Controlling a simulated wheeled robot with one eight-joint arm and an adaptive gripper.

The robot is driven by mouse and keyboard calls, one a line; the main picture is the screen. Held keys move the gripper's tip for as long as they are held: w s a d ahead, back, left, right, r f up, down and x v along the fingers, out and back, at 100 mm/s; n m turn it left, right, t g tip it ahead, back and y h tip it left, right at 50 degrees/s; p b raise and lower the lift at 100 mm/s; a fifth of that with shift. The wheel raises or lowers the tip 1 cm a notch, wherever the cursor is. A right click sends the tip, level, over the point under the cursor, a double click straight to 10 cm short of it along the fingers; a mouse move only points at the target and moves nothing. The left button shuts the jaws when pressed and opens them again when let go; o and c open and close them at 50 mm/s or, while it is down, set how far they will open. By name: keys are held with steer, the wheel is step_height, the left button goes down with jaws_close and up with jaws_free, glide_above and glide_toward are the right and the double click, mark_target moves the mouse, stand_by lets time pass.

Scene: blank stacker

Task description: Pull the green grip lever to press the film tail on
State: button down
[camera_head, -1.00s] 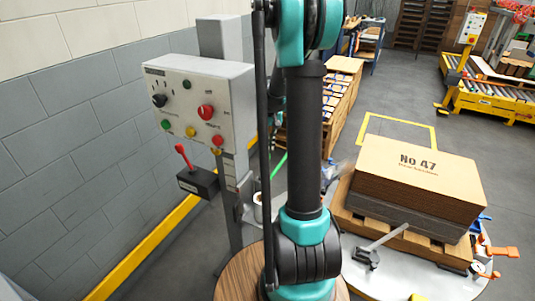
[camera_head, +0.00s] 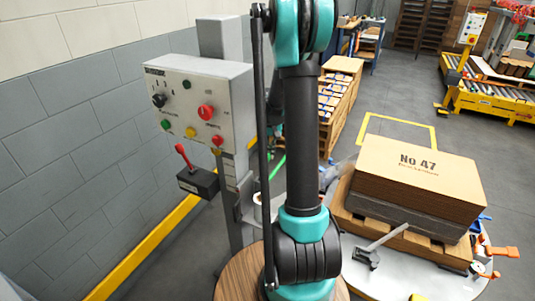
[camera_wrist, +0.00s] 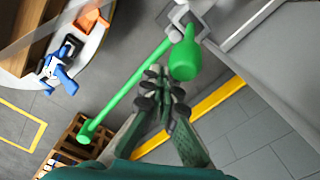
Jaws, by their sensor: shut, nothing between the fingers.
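The green grip lever (camera_wrist: 130,88) shows in the wrist view as a long green rod running diagonally, with a thick green knob (camera_wrist: 184,60) near its upper end. My gripper (camera_wrist: 163,88) is shut and empty. Its fingertips appear just beside the rod and below the knob; I cannot tell whether they touch. In the head view only a short green piece (camera_head: 278,166) shows behind my arm, and my gripper is not clearly visible there. I cannot make out the film tail.
A stack marked No 47 (camera_head: 420,170) sits on a wooden pallet (camera_head: 395,232) on a round pale turntable (camera_head: 385,280). A grey control box (camera_head: 200,105) with a red-handled lever (camera_head: 184,155) stands left of my arm. Blue and orange clamps (camera_wrist: 62,68) show in the wrist view.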

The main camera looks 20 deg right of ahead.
mark_target(265, 161)
stand_by(0.4)
steer(key=shift+s+a+f, duration=0.15)
steer(key=shift+s+a, duration=1.5)
steer(key=shift+s+a+f, duration=0.2)
steer(key=shift+s+a, duration=0.4)
steer(key=shift+s, duration=0.25)
steer(key=shift+w+d+r, duration=0.1)
steer(key=shift+w+d, duration=0.05)
steer(key=shift+w, duration=0.1)
steer(key=shift+w+d+r, duration=0.15)
steer(key=shift+w+d, duration=0.1)
steer(key=shift+w, duration=0.1)
steer(key=shift+w+d, duration=0.5)
steer(key=shift+w, duration=0.3)
steer(key=shift+w+d+r, duration=0.1)
steer(key=shift+w+d, duration=1.05)
steer(key=shift+d, duration=0.2)
